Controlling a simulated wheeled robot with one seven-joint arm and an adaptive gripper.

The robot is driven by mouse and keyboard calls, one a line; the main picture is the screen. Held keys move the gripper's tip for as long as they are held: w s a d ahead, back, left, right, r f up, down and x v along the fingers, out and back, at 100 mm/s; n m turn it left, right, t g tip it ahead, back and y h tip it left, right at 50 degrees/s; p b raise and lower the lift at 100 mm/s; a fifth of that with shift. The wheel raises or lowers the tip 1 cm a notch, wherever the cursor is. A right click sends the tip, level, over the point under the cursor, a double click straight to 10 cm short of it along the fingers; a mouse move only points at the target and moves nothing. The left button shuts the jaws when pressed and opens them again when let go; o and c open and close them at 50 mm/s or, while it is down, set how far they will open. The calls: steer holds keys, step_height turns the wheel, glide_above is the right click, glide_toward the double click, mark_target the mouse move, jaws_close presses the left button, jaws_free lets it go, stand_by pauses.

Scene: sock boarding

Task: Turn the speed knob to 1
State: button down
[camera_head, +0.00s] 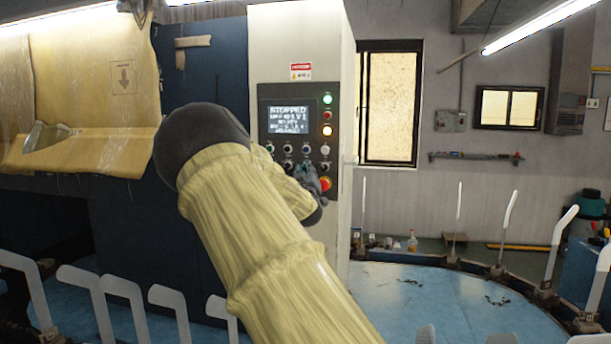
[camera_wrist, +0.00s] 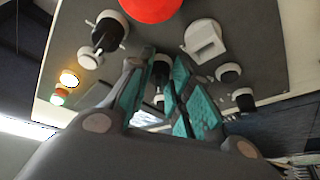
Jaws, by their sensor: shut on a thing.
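The dark control panel (camera_head: 265,92) is on the white cabinet, with rows of small knobs below its screen (camera_head: 289,116). The screen's top line reads "STOPPED"; its smaller lines are hard to read. My gripper (camera_head: 306,171) is at the lower knobs and partly covers them. In the wrist view, the teal pads of my gripper (camera_wrist: 158,84) are on both sides of a dark knob with a pale cap (camera_wrist: 160,66), and the gripper is shut on it. The knob labels and its pointer setting are not legible, so I cannot confirm that it is the speed knob.
A red mushroom button (camera_head: 326,184) is close to the right of my gripper; it also shows in the wrist view (camera_wrist: 150,6). Other knobs (camera_wrist: 108,32) stand close by. A blue round table (camera_head: 440,300) with upright white boards (camera_head: 508,222) lies below right.

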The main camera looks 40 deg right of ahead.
stand_by(0.3)
steer(key=c, duration=1.3)
jaws_free()
steer(key=v, duration=1.2)
